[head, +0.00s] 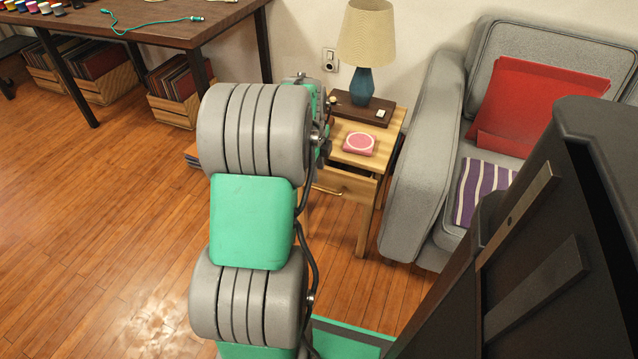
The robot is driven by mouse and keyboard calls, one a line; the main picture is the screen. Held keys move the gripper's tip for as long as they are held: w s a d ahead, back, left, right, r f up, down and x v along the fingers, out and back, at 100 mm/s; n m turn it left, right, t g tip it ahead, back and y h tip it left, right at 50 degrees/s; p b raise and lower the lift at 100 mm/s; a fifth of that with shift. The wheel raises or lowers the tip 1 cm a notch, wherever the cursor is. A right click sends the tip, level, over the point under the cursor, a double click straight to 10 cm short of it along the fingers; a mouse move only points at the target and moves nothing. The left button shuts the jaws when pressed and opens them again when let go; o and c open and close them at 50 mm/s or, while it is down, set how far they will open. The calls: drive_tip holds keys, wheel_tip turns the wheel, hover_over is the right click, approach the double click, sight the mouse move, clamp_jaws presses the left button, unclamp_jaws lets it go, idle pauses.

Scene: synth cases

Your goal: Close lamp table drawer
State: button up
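The lamp table (385,146) is a light wooden side table against the wall, left of the grey armchair. Its drawer (345,184) has a wooden front with a small handle and faces me. A dark gap shows above and behind the drawer front, so the drawer stands partly open. My green and grey arm rises in front of the table and covers its left side and the left part of the drawer.
The grey armchair (417,165) stands close on the right. A desk (165,30) is at back left. Wooden floor (100,220) is clear at left.

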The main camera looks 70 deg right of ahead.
sight(320, 188)
drive_tip(key=f+b, duration=0.1)
drive_tip(key=f, duration=0.1)
drive_tip(key=d+f, duration=0.1)
drive_tip(key=f, duration=0.2)
drive_tip(key=f+b, duration=0.1)
drive_tip(key=f, duration=0.1)
drive_tip(key=shift+s+d+f+b, duration=0.15)
drive_tip(key=shift+d+f+b, duration=0.1)
drive_tip(key=shift+f+b, duration=0.1)
drive_tip(key=shift+c, duration=0.5)
clamp_jaws()
idle(0.5)
